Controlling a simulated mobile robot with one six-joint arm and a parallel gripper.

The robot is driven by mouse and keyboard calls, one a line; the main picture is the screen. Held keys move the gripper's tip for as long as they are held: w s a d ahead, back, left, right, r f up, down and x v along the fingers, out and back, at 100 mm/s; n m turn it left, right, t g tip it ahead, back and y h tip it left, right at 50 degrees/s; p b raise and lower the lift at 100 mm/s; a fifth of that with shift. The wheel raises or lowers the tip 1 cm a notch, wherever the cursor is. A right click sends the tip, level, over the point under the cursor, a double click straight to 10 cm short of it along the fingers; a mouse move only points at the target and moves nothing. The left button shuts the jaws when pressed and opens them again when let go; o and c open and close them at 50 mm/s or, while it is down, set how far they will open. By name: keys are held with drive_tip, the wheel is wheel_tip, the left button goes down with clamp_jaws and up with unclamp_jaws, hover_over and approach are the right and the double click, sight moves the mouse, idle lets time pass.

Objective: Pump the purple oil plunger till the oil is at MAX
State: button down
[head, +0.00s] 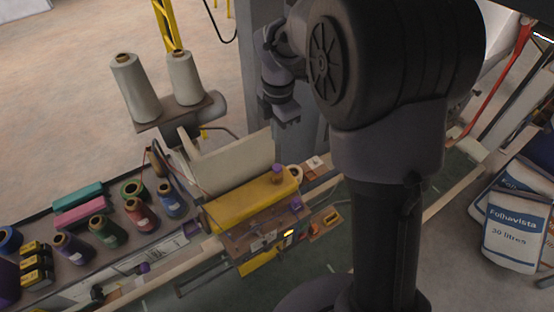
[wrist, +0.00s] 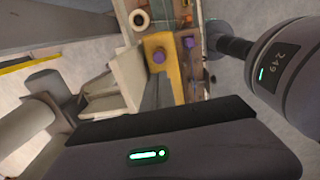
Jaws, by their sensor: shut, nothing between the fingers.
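A yellow-topped machine head (head: 248,203) stands on the bench line. One purple knob (head: 277,172) sits on its yellow top, and another purple knob (head: 296,203) is at its right front. In the wrist view the two show as a larger purple knob (wrist: 159,57) and a smaller purple knob (wrist: 189,42). I cannot tell which is the oil plunger, and no oil level or MAX mark is readable. My gripper (head: 287,118) is shut and empty, above and behind the machine, apart from both knobs. Its fingertips are not clear in the wrist view.
Two large grey cones (head: 137,88) of thread stand on a bracket behind left. Several coloured spools (head: 104,230) line the left bench. A cream panel (head: 230,165) rises behind the yellow top. Folhavista sacks (head: 514,235) stand at right. My arm blocks the middle right.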

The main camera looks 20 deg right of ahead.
sight(277, 168)
drive_tip(key=f, duration=0.8)
drive_tip(key=f+p, duration=0.1)
drive_tip(key=f, duration=0.3)
drive_tip(key=shift+w+f, duration=0.15)
drive_tip(key=shift+w, duration=0.2)
